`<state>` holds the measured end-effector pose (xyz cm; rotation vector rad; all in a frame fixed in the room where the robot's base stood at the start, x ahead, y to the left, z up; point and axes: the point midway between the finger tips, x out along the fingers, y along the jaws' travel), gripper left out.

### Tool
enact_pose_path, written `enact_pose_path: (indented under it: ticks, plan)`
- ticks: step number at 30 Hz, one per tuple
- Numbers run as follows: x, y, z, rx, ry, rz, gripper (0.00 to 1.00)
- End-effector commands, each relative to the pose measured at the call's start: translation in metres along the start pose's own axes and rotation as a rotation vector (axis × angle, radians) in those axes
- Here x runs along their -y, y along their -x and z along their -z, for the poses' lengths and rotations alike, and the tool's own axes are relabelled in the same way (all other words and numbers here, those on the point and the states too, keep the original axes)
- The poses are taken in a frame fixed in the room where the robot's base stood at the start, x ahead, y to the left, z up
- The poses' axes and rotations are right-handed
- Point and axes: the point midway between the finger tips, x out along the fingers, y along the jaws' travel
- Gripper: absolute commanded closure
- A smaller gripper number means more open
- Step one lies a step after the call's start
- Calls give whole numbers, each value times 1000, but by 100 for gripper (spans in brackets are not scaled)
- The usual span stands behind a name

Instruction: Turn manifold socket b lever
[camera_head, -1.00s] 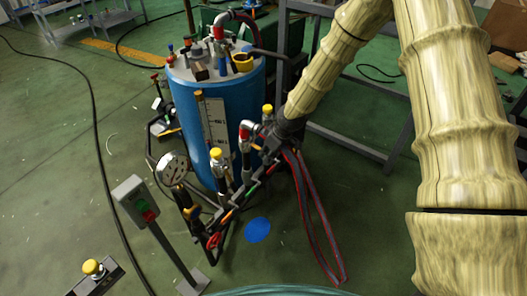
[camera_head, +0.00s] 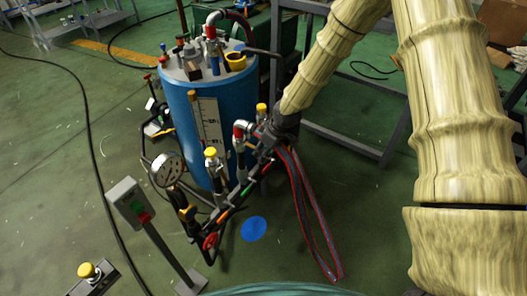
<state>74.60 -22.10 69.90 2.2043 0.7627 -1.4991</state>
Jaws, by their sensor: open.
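The manifold (camera_head: 226,212) is a dark slanted bar low in front of a blue tank (camera_head: 185,130). It carries several fittings with yellow caps and small coloured levers. A red lever (camera_head: 210,241) is at its lower end and a green one (camera_head: 253,172) is further up. I cannot read labels, so I cannot tell which lever belongs to socket b. My gripper (camera_head: 265,142) is a dark shape at the end of my arm, at the manifold's upper right end beside a red-and-silver fitting (camera_head: 242,130). It is open; its fingertips are small and partly hidden, and contact cannot be told.
A pressure gauge (camera_head: 166,170) stands at the manifold's left. A grey post with a switch box (camera_head: 130,205) is in front. Red and blue hoses (camera_head: 312,215) hang below my gripper. A metal frame (camera_head: 345,145) stands behind my arm.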

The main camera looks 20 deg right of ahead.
Motion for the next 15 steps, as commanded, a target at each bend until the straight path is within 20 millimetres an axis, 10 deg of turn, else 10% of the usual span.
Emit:
enact_pose_path:
  ticks: [15]
  plan:
    - [-1, 75, 0, -2, -2, -1, 59]
